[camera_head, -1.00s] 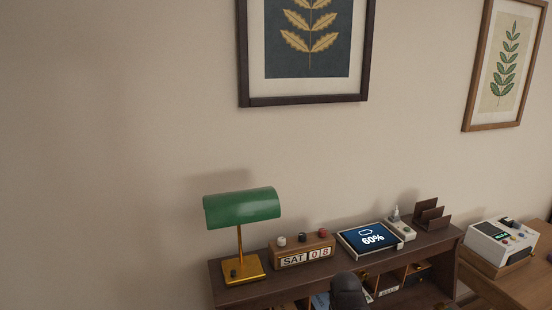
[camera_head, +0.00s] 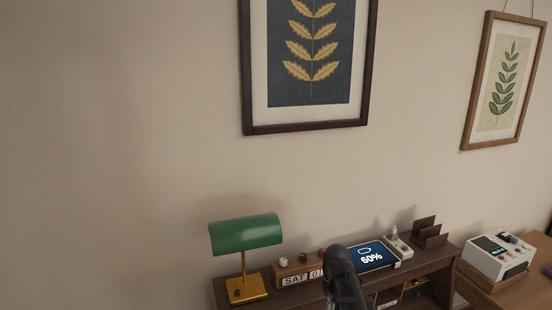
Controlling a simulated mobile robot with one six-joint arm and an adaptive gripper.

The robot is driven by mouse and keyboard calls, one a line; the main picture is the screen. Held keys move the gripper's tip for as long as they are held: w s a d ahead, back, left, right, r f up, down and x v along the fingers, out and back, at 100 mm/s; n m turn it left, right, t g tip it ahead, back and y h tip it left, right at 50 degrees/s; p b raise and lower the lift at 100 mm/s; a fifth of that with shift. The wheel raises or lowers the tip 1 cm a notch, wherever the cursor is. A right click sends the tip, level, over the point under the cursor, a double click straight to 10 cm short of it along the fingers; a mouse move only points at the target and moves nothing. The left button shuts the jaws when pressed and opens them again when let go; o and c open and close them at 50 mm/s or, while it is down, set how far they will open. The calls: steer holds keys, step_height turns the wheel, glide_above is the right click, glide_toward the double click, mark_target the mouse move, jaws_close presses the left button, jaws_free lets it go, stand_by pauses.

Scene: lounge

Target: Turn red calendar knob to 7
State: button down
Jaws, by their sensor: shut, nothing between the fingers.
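The wooden calendar block (camera_head: 283,270) stands on the desk's top shelf, beside the lamp. Its face shows SAT and a red 0; the digit to the right is hidden behind my arm's dark end. A white knob (camera_head: 283,261), a black knob (camera_head: 302,259) and the red knob (camera_head: 322,253) sit on its top. The red knob is at the right, partly covered. My gripper (camera_head: 335,256) is a dark shape in front of the calendar's right end, seen from behind. It is shut and empty. Its fingertips are not clear, and I cannot tell whether it touches the knob.
A green desk lamp (camera_head: 246,234) stands just left of the calendar. A tablet showing 60% (camera_head: 371,257) lies to the right, then a small white device (camera_head: 399,246) and a brown holder (camera_head: 428,234). The wall behind carries framed pictures (camera_head: 307,127).

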step_height(320, 180, up, 14)
steer(key=n+p, duration=0.2)
steer(key=p, duration=1)
glide_above(322, 253)
steer(key=s, duration=0.2)
steer(key=shift+w+d+f, duration=0.2)
steer(key=shift+d+f, duration=0.05)
steer(key=shift+d, duration=0.05)
steer(key=shift+f, duration=0.15)
steer(key=shift+f+b, duration=3.4)
steer(key=shift+b, duration=0.1)
steer(key=shift+w, duration=0.4)
steer(key=shift+w+d, duration=0.1)
steer(key=shift+d, duration=0.25)
steer(key=shift+s+d, duration=0.1)
steer(key=shift+s, duration=0.35)
steer(key=shift+r, duration=0.1)
